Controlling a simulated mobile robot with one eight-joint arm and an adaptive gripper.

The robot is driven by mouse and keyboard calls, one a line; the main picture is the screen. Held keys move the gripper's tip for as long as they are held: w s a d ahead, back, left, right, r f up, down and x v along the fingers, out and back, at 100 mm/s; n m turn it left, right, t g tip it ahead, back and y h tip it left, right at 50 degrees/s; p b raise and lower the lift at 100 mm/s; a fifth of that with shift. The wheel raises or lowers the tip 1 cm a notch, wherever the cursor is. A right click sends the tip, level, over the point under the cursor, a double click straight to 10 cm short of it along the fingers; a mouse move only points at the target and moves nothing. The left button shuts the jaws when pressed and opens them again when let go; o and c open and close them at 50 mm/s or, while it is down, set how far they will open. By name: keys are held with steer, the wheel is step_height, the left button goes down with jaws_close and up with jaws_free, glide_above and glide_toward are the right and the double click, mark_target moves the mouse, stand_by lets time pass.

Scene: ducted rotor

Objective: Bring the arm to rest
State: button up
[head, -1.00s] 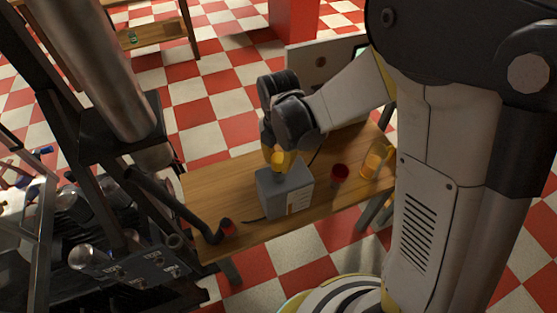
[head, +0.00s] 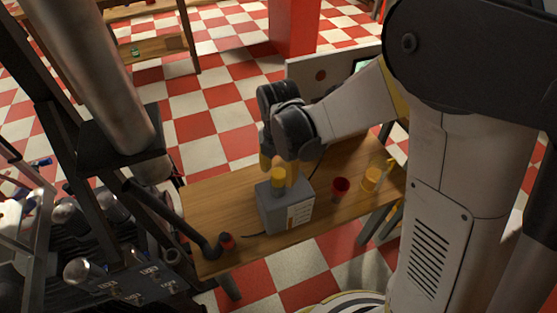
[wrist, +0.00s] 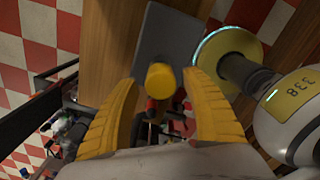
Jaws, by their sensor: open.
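My gripper (head: 278,160) is above the wooden table, just over a grey box with a yellow knob. In the wrist view, my gripper's two yellow fingers (wrist: 153,115) are spread apart, with the yellow knob (wrist: 161,78) showing between them. The grey box (head: 285,209) stands on the table, and its yellow knob (head: 278,174) is on top. The fingers are partly hidden behind the knob in the head view, so I cannot tell whether they touch it. Nothing is seen held.
Dark metal framework fills the left. A red column (head: 293,25) stands behind.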

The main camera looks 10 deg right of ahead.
step_height(320, 180, up, 10)
steer(key=shift+r, duration=0.1)
steer(key=s+d+r+m+t, duration=0.3)
steer(key=s+d+m, duration=0.2)
steer(key=m, duration=0.8)
steer(key=s+d+r+m+t, duration=0.4)
steer(key=s+d+m, duration=0.2)
steer(key=m, duration=0.8)
steer(key=shift+d, duration=1.25)
steer(key=shift+f, duration=0.1)
